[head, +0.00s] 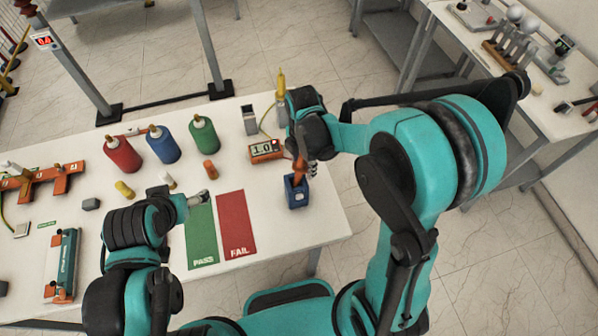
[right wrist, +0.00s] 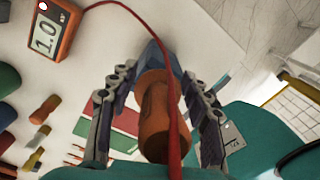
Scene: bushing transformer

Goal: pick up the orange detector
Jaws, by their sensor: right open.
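The orange detector (head: 300,168) stands upright in a small blue holder (head: 297,194) near the table's right edge. In the right wrist view the detector (right wrist: 155,118) is an orange cylinder with a red pointed part and red cable in front of it. My right gripper (head: 308,167) is at the detector. Its open fingers (right wrist: 160,80) lie on both sides of the detector, with gaps visible; the far contact area is partly hidden. My left gripper (head: 198,199) is over the green PASS mat, away from the detector; its opening is unclear.
An orange meter (head: 264,150) reading 1.0 sits left of the holder. Red (head: 123,154), blue (head: 163,144) and green (head: 204,135) bottles stand behind the PASS (head: 202,240) and red FAIL (head: 236,222) mats. A small orange cylinder (head: 210,171) stands nearby.

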